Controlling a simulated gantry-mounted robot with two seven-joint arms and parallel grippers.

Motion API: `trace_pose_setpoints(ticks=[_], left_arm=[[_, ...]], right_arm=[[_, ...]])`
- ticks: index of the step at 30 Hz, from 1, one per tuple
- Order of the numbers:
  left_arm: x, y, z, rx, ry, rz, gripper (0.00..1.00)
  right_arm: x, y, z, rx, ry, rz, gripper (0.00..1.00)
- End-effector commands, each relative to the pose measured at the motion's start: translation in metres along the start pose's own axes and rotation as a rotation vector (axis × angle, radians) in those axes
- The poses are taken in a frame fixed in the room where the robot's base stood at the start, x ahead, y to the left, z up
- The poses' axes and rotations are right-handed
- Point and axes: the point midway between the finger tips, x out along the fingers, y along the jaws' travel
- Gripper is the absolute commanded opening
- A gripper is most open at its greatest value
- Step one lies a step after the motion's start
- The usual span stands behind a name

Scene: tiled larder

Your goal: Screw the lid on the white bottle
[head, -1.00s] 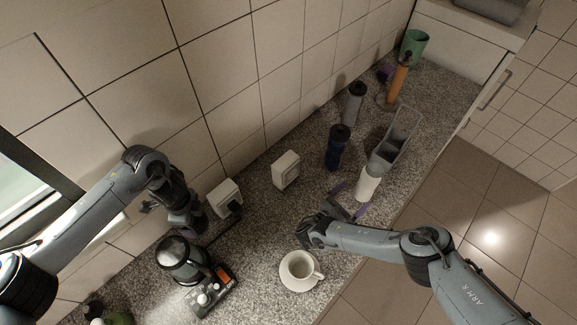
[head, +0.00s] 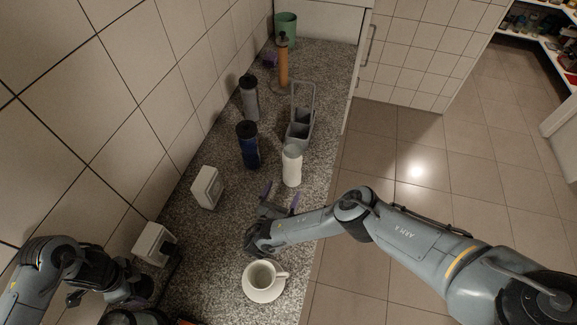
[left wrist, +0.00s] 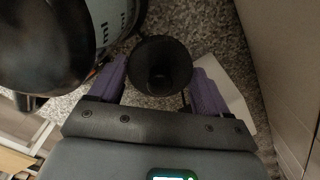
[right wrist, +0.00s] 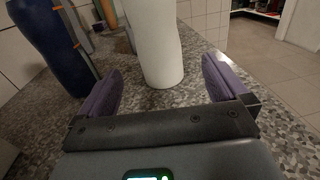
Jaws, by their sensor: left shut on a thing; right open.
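The white bottle (head: 292,168) stands upright on the counter in front of the grey caddy, with no dark cap on its top. It also shows in the right wrist view (right wrist: 155,45), its top cut off. My right gripper (head: 281,198) is open and empty, fingers pointing at the bottle. The bottle stands just ahead, between the lines of the fingers (right wrist: 162,75), apparently untouched. My left gripper (left wrist: 160,74) is shut on a black, round, hollow piece, apparently the lid (left wrist: 160,52). In the head view the left gripper (head: 128,292) is low at the left, its fingers hard to make out.
A blue bottle (head: 248,150) and a grey bottle (head: 250,100) stand left of the caddy (head: 299,130). A white cup (head: 262,274) on a saucer is below my right gripper. A kettle (left wrist: 50,45) is close beside my left gripper. White wall boxes (head: 207,187) line the wall.

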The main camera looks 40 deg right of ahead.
Motion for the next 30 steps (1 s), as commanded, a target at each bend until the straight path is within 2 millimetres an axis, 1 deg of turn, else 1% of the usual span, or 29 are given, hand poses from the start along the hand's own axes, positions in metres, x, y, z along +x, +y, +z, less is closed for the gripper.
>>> trace_pose_setpoints(ticks=[4, 9, 12, 15, 19, 28, 30], left_arm=[[-0.001, 0.000, 0.000, 0.000, 0.000, 0.000, 0.49], [-0.003, 0.000, 0.000, 0.000, 0.000, 0.000, 0.49], [-0.003, 0.000, 0.000, 0.000, 0.000, 0.000, 0.49], [-0.003, 0.000, 0.000, 0.000, 0.000, 0.000, 0.49], [-0.003, 0.000, 0.000, 0.000, 0.000, 0.000, 0.49], [-0.003, 0.000, 0.000, 0.000, 0.000, 0.000, 0.49], [-0.003, 0.000, 0.000, 0.000, 0.000, 0.000, 0.49]], right_arm=[[0.013, 0.000, 0.001, 0.000, -0.003, -0.002, 1.00], [0.039, 0.000, 0.002, 0.000, -0.004, -0.003, 1.00], [0.053, 0.000, 0.001, 0.000, -0.003, -0.002, 1.00], [0.062, 0.000, 0.001, 0.000, -0.002, -0.001, 1.00], [0.067, 0.000, 0.001, 0.000, -0.001, 0.000, 1.00], [0.068, 0.000, 0.001, 0.000, -0.001, 0.000, 1.00], [0.071, 0.000, 0.001, 0.000, -0.002, -0.001, 1.00]])
